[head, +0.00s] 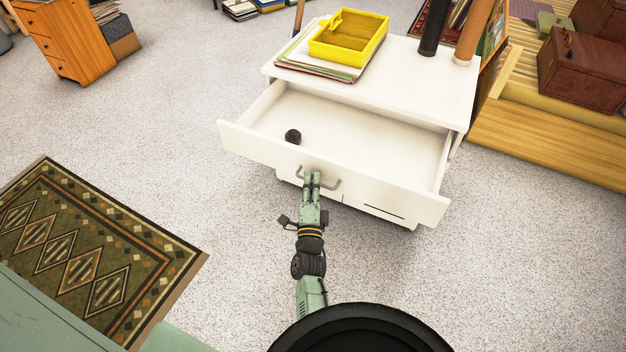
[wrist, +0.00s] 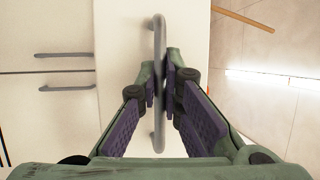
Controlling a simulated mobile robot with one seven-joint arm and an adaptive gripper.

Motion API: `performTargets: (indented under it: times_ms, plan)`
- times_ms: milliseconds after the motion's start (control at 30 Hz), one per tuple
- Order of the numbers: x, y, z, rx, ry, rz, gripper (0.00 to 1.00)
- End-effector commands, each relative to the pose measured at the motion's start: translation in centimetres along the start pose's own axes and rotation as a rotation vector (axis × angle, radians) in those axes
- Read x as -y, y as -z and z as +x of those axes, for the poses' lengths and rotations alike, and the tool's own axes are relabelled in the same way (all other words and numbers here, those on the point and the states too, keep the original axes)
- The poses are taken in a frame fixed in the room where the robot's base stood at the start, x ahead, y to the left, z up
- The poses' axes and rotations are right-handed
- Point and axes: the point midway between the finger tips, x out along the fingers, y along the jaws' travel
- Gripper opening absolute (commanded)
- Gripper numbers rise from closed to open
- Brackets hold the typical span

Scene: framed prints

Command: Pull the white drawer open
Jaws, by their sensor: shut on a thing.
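The white drawer (head: 336,183) stands pulled out of the white cabinet (head: 425,84), with its inside open to view. A small dark round object (head: 293,136) lies in it. My gripper (head: 312,176) is at the front of the drawer, on its grey bar handle (head: 334,184). In the wrist view the handle (wrist: 159,120) runs upright through the picture, and the fingertips of my gripper (wrist: 166,84) are closed around its middle. The drawer front (wrist: 185,30) is just behind the handle.
A yellow tray (head: 349,37) rests on papers on the cabinet top, near two upright cylinders (head: 472,33). More handles (wrist: 64,55) show on fronts beside the drawer. A patterned rug (head: 85,245) lies at left; carpet around the drawer is clear. A wooden platform (head: 550,140) is at right.

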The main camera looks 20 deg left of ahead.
Motion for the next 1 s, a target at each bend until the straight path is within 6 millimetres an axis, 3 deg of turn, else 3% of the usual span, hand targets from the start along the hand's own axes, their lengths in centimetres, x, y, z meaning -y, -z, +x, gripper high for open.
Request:
performTargets:
  times_ms: [67, 100, 400, 767, 1000]
  plan:
    - [0.0, 0.1, 0.0, -0.002, 0.001, -0.002, 0.00]
    - [0.0, 0.1, 0.0, -0.002, 0.001, -0.002, 0.08]
    - [0.0, 0.1, 0.0, -0.001, 0.000, -0.001, 0.28]
    - [-0.1, 0.0, -0.3, 0.000, -0.001, 0.000, 0.28]
    - [-0.1, 0.0, -3.5, 0.001, -0.003, 0.001, 0.28]
